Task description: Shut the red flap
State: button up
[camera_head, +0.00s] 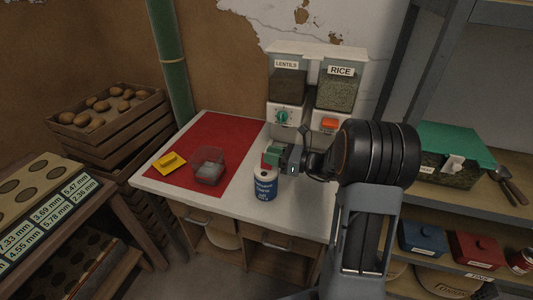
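The rice dispenser (337,92) stands at the back right of the white counter, and a small orange-red flap (329,124) sits on its front below the bin. It is too small to tell how far the flap is open. My gripper (276,157) is in front of the dispensers, to the left of the flap and lower in the picture, apart from it. Small green and red parts show at its tip; I cannot tell if they are its fingers or something held. A blue and white tin (264,184) stands just below the gripper.
The lentils dispenser (287,88) with a green knob (282,117) adjoins on the left. A clear container (209,168) and a yellow scoop-like item (169,162) are on the red mat (222,132). A shelf with a green-lidded bin (451,144) stands right.

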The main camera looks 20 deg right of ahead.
jog(key=shift+x, duration=0.9)
jog(key=shift+c, duration=0.2)
grip_shut()
